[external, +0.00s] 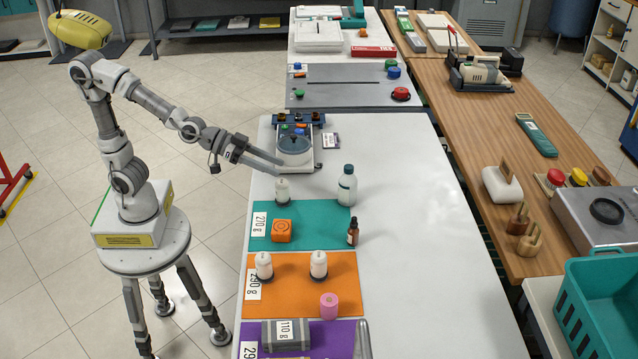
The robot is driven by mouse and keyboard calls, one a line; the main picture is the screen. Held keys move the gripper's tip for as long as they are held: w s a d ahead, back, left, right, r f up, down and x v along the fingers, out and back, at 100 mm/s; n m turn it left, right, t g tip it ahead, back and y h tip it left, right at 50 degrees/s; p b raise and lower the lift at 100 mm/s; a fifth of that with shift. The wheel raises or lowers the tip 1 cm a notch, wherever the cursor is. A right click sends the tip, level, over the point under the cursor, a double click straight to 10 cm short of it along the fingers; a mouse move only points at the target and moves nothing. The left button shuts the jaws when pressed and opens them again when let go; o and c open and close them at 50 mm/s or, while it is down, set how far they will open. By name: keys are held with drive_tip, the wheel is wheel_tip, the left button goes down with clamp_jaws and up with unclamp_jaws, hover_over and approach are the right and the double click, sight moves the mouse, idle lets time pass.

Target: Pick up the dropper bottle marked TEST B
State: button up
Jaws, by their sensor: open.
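A small amber dropper bottle (353,232) with a black top stands upright at the right edge of the teal mat (300,238). It has a pale label, too small to read, so I cannot tell whether it says TEST B. My gripper (281,168) is open and empty, its fingers pointing right above the near-left side of the white table. It is beyond and to the left of the amber bottle, well apart from it. A white bottle (282,191) stands just below the fingers in the picture.
A larger white bottle with a green cap (347,186) stands beyond the amber bottle. An orange block (281,231) is on the teal mat. The orange mat (290,298) holds two white bottles and a pink roll (328,306). A blue-topped device (295,146) stands behind. The table's right side is clear.

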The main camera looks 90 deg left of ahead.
drive_tip(key=w+d+f+n+y+p, duration=0.1)
drive_tip(key=w+d+f+n+p, duration=0.15)
drive_tip(key=w+d, duration=0.3)
drive_tip(key=t+y+p, duration=0.1)
drive_tip(key=y, duration=0.4)
approach(354, 223)
drive_tip(key=shift+n, duration=0.45)
drive_tip(key=b+x, duration=0.1)
drive_tip(key=x, duration=0.1)
drive_tip(key=b+x, duration=0.2)
drive_tip(key=shift+a+f, duration=0.2)
drive_tip(key=shift+f, duration=0.1)
drive_tip(key=shift+a+r+b+x, duration=0.15)
drive_tip(key=shift+b+x, duration=0.15)
drive_tip(key=shift+x, duration=0.7)
drive_tip(key=shift+r+b+x, duration=0.1)
drive_tip(key=shift+b+x, duration=0.2)
drive_tip(key=shift+x, duration=0.7)
drive_tip(key=shift+a+r+b+x, duration=0.15)
drive_tip(key=shift+b+x, duration=0.15)
drive_tip(key=shift+x, duration=0.7)
drive_tip(key=shift+w, duration=0.1)
drive_tip(key=shift+d, duration=0.1)
clamp_jaws()
